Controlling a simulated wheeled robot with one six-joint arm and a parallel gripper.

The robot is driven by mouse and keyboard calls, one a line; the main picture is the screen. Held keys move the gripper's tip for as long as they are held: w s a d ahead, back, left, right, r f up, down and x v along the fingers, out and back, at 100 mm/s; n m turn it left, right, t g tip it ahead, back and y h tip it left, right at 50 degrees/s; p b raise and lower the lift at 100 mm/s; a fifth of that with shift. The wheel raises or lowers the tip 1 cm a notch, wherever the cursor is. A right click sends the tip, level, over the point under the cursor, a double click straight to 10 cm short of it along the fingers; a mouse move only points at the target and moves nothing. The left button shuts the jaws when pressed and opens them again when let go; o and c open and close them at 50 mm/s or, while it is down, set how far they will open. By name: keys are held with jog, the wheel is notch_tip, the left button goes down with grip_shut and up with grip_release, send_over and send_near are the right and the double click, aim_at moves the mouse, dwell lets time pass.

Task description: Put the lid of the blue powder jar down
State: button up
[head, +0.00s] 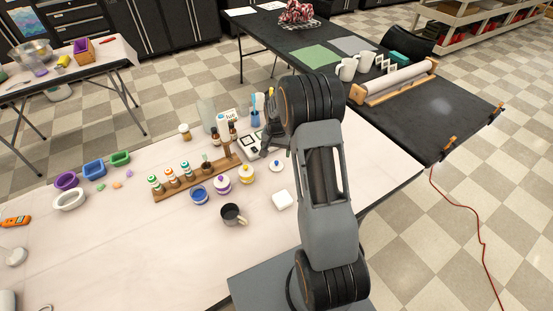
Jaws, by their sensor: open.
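The blue powder jar (198,196) stands on the pale worktable without its lid, and its blue contents show. A round white lid with a dark bluish knob (276,166) lies flat on the table to the right of the jars. My gripper (268,154) is open just above and beside this lid, at its upper left in the picture. The fingertips are small and dark, and whether they touch the knob cannot be told. Part of my gripper is hidden behind my arm.
Two lidded jars, purple-knobbed (222,185) and yellow-knobbed (247,175), stand between the blue jar and the lid. A wooden bottle rack (190,183) is behind them. A dark mug (232,215) and white block (282,200) are in front. A scale (249,145) stands behind my gripper.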

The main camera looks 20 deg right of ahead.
aim_at(275, 164)
jog(key=s+a+r+n+t, duration=0.1)
jog(key=s+a+r, duration=0.2)
jog(key=r, duration=0.4)
jog(key=s+a+r+n, duration=0.2)
jog(key=s+r, duration=0.2)
jog(key=r, duration=0.3)
jog(key=s+a+r+n+t, duration=0.1)
jog(key=s+a+r+n, duration=0.1)
jog(key=s, duration=0.5)
jog(key=s+a+r+n+t, duration=0.1)
jog(key=s+a+r+n, duration=0.1)
jog(key=s, duration=0.6)
jog(key=shift+a+r+n+t, duration=0.4)
jog(key=shift+a+r, duration=0.35)
jog(key=shift+a, duration=0.1)
